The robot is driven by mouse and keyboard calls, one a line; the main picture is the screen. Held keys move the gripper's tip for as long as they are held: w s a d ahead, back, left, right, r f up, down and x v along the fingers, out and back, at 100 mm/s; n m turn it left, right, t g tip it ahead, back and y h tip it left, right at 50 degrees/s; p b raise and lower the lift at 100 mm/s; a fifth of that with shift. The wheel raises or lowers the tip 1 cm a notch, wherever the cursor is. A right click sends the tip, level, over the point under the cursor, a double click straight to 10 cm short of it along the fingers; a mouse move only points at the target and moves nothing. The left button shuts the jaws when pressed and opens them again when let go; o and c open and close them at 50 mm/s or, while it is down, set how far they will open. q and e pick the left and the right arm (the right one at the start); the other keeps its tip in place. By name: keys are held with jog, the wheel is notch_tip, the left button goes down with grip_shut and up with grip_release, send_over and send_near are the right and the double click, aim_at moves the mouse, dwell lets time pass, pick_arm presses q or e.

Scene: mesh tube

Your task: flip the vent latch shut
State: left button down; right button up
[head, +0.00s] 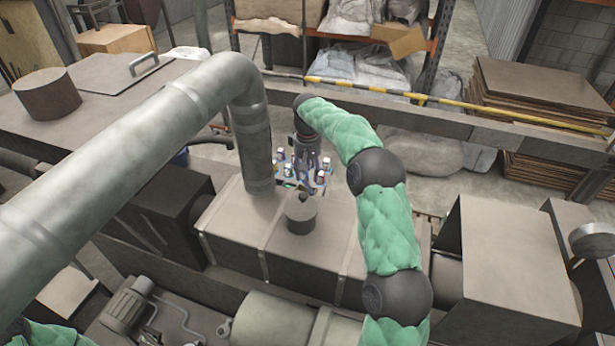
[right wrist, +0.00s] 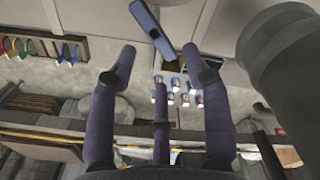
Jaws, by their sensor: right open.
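My right gripper (head: 305,160) is at the end of the green-sleeved arm in the head view, beside the large grey pipe. In the right wrist view its dark fingers (right wrist: 158,60) are spread, with nothing between them. A blue flat bar (right wrist: 153,27) with a small pale spot lies ahead of the fingertips there; it may be the vent latch, but I cannot tell its position for sure. It looks apart from the fingers. In the head view I cannot pick out the latch. My left gripper is out of view.
A thick grey pipe (head: 160,130) bends down onto a boxy metal housing (head: 235,235) left of my right arm. A short round stub (head: 301,213) stands on it. Small items with coloured ends (right wrist: 178,88) are near the gripper. A yellow-striped rail (head: 450,103) runs behind.

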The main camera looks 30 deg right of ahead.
aim_at(307, 182)
jog(key=shift+f, duration=1.65)
grip_shut()
jog(key=m, duration=0.2)
jog(key=m+b, duration=0.1)
jog(key=m, duration=0.2)
jog(key=s+d+m+b, duration=0.1)
jog(key=m, duration=0.2)
jog(key=shift+m, duration=0.4)
